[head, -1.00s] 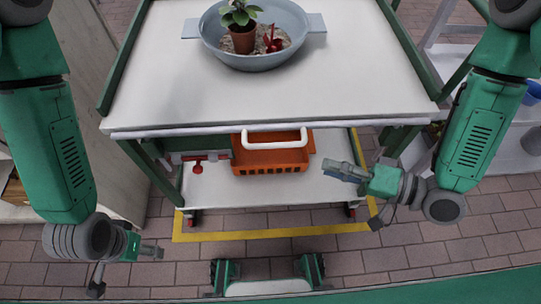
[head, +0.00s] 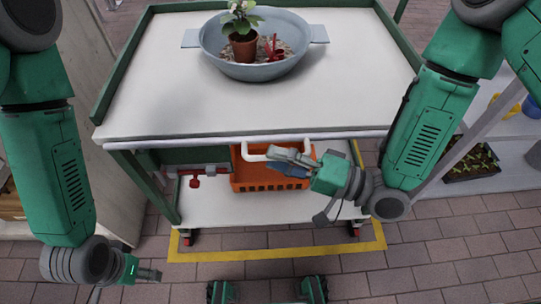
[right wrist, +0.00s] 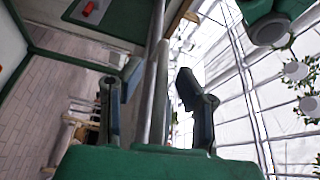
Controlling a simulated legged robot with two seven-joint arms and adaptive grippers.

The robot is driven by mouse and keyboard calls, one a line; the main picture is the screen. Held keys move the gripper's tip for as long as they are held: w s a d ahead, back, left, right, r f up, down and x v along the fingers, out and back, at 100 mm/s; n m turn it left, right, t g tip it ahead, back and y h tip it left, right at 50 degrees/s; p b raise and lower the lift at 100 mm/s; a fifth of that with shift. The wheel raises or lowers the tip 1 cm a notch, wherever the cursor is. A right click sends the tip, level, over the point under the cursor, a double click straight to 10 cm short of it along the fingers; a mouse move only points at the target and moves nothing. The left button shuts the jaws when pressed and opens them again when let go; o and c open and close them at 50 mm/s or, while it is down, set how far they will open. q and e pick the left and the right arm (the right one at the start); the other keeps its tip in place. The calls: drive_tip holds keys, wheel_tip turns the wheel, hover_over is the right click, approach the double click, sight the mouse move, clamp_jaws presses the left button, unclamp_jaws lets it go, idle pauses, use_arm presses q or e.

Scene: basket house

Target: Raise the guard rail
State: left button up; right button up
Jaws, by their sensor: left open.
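The guard rail (head: 180,142) looks like a pale bar running along the front edge of the cart's white top, low and level with it. My right gripper (head: 289,160) is just below the bar, in front of the orange basket. In the right wrist view a grey bar (right wrist: 155,85) passes between the two spread fingers of my right gripper (right wrist: 152,100). The fingers look apart from the bar; I cannot tell whether either touches it. My left gripper (head: 150,274) is open and empty, low at the left, away from the cart.
A grey-blue basin (head: 255,66) with a potted plant (head: 243,46) and a red tool stands on the cart top. An orange basket (head: 245,178) with a white handle sits on the lower shelf. A yellow line (head: 280,252) marks the paved floor. A shelf with planters stands right.

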drive_tip(key=shift+w+a, duration=0.25)
drive_tip(key=shift+a, duration=0.35)
clamp_jaws()
wheel_tip(320, 180, up, 8)
drive_tip(key=p, duration=0.6)
drive_tip(key=shift+r+p, duration=0.2)
drive_tip(key=shift+p, duration=0.2)
drive_tip(key=shift+f, duration=0.1)
unclamp_jaws()
drive_tip(key=shift+d+f, duration=0.1)
